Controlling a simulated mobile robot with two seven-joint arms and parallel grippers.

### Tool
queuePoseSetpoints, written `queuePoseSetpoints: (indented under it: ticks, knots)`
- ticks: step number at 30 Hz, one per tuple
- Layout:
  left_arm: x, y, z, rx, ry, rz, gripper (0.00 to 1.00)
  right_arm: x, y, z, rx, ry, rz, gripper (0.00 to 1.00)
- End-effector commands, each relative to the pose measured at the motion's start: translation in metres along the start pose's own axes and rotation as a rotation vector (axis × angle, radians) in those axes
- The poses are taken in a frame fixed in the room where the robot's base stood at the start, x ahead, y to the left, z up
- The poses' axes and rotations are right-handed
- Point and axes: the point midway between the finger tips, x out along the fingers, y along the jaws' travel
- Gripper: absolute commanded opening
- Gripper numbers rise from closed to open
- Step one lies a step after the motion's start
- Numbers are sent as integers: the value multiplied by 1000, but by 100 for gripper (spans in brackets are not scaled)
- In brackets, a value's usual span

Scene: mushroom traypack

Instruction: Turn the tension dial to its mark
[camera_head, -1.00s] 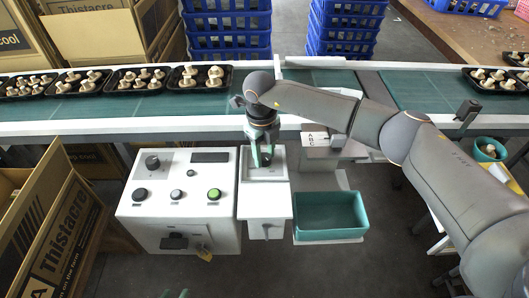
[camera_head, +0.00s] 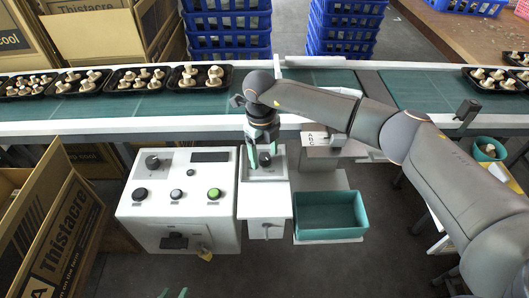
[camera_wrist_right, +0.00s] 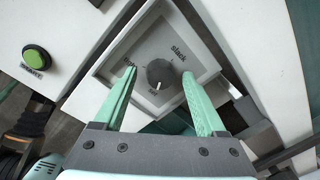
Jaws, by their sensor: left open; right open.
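The tension dial (camera_wrist_right: 160,73) is a dark round knob on a pale recessed plate. Labels surround it: "slack" at upper right, a partly hidden word at left, and one below that looks like "set". Its white pointer line faces down toward that lower label. In the head view the dial (camera_head: 265,160) sits in the white box beside the control panel. My right gripper (camera_wrist_right: 165,100) is open, with one green finger on each side of the dial and visible gaps between. Only the green fingertips of my left gripper (camera_head: 175,293) show at the bottom edge, apart and empty.
The white control panel (camera_head: 140,216) with knobs and a green button stands left of the dial box. A teal bin (camera_head: 331,232) is at its right. The conveyor (camera_head: 130,106) with mushroom trays runs behind. An open carton (camera_head: 60,225) stands at the left.

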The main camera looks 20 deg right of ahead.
Motion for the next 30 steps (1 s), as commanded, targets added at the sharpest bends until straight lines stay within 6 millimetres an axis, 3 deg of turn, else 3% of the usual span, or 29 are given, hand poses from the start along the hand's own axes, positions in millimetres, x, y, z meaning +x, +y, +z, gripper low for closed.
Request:
queuePoseSetpoints:
  ticks: [5, 12, 18, 24, 30]
  knots:
    - [-2, 0, -3, -1, 1, 0, 42, -24, -1, 1, 0, -5, -1, 73]
    - [-5, 2, -5, -4, -1, 1, 42, -77, -1, 1, 1, -5, -2, 73]
    - [-5, 2, -6, -4, -3, 2, 42, -111, -1, 1, 1, -5, -1, 73]
    - [-5, 2, -7, -4, 0, 2, 42, -124, 0, 0, 0, -2, 0, 73]
    - [-5, 3, -7, -4, 0, 3, 42, -125, 0, 0, 0, -1, 0, 73]
